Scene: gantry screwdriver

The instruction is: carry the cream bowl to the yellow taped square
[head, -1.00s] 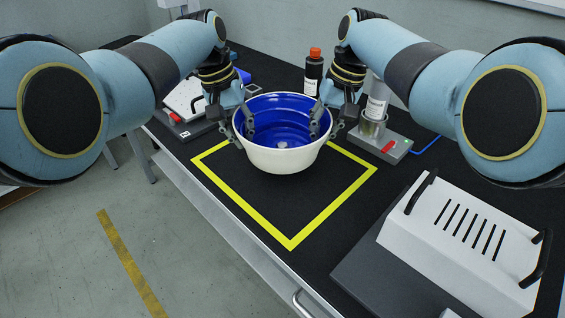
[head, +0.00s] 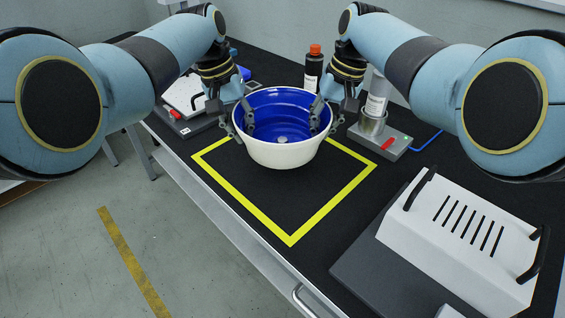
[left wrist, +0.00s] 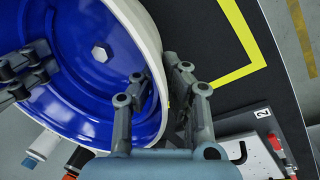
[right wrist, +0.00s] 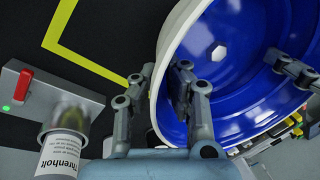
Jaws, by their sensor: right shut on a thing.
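The cream bowl (head: 281,153), blue inside, is upright between my two grippers. In the head view it covers the far part of the yellow taped square (head: 291,240); its base seems clear of the table, by how much I cannot tell. My left gripper (head: 239,127) is shut on the left rim, one finger inside and one outside, as the left wrist view (left wrist: 156,70) shows. My right gripper (head: 323,118) is shut on the right rim the same way, seen in the right wrist view (right wrist: 164,70). The square's far corner is hidden behind the bowl.
A bottle with an orange cap (head: 314,68) stands behind the bowl. A device with a red lever (head: 384,143) and a metal cup is at right. A white slotted cover with black handles (head: 460,235) is at front right. The square's near part is bare.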

